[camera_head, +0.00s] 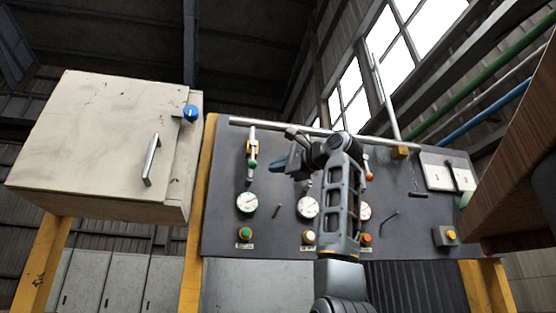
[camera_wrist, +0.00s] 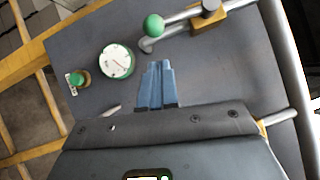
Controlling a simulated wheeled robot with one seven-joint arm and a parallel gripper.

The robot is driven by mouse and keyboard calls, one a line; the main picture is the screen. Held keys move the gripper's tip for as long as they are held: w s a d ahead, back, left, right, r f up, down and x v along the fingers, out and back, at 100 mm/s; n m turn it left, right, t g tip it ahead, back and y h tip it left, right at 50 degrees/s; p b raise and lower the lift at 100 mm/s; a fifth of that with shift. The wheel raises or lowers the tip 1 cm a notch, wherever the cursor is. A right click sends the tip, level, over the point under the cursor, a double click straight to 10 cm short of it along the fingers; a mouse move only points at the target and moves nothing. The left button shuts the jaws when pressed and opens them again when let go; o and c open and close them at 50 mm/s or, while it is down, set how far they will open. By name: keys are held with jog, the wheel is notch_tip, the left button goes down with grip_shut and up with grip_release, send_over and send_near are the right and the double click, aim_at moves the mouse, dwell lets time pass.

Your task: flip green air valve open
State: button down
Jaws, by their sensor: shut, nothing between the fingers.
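The green air valve (camera_head: 252,147) is at the upper left of the dark panel, a yellow body on a vertical pipe with a green ball on its lever. In the wrist view its green ball knob (camera_wrist: 154,25) is at the top, with the lever running right to the brass-yellow valve body (camera_wrist: 214,23). My gripper (camera_head: 277,168) is to the right of the valve in the head view. Its blue fingertips (camera_wrist: 157,66) are shut together and empty, pointing towards the knob with a visible gap. I cannot tell their distance from the panel.
Below the valve are a green-rimmed gauge (camera_head: 247,202) and a green button (camera_head: 245,233). A middle gauge (camera_head: 307,207) and an orange-knobbed valve (camera_head: 369,175) are further right. A grey pipe (camera_head: 275,126) crosses the panel top. A cream cabinet (camera_head: 95,140) stands left.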

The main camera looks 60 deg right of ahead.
jog(key=b+v, duration=0.2)
jog(key=v, duration=0.8)
jog(key=shift+s+d, duration=0.25)
jog(key=shift+s, duration=0.05)
